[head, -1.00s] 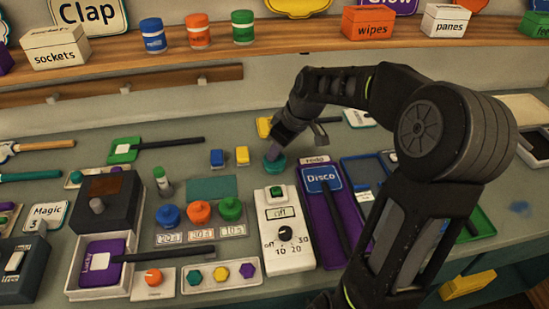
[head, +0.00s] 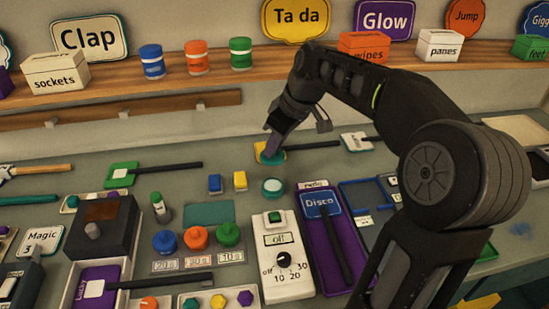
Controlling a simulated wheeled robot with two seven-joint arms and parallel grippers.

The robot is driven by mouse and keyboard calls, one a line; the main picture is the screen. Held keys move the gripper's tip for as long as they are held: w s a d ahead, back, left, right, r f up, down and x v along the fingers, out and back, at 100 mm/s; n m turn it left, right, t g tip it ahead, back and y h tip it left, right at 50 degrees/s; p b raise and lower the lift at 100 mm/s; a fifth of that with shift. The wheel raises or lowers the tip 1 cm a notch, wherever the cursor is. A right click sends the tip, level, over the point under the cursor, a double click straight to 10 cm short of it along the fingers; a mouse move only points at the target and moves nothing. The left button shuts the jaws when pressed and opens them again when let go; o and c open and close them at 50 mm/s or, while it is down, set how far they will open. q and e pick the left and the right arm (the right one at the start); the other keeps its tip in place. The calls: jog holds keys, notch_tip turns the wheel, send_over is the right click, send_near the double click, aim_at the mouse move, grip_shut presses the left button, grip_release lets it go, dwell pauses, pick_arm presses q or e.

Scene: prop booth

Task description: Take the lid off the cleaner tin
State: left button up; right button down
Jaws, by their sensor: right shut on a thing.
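The cleaner tin (head: 273,190) is a small round teal tin standing on the counter, left of the purple Disco tray. Its pale top shows uncovered. My right gripper (head: 271,148) is beyond and above the tin, shut on a small teal lid (head: 272,157). I cannot tell how high the lid is above the counter. My left gripper is not in view.
A white dial box (head: 284,262) stands in front, and a purple tray (head: 326,250) to the right. A teal mat (head: 209,214) lies bare at left.

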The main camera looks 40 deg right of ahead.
jog(key=shift+r, duration=0.1)
dwell(0.6)
jog(key=a+f+n+y, duration=0.1)
jog(key=a+n, duration=0.3)
jog(key=a, duration=0.4)
jog(key=shift+s+a+n+g+y+b, duration=0.25)
jog(key=shift+a+n+g+y+b, duration=0.05)
jog(key=shift+g, duration=0.1)
jog(key=shift+f, duration=0.15)
jog(key=shift+f, duration=3.1)
jog(key=shift+f, duration=1.9)
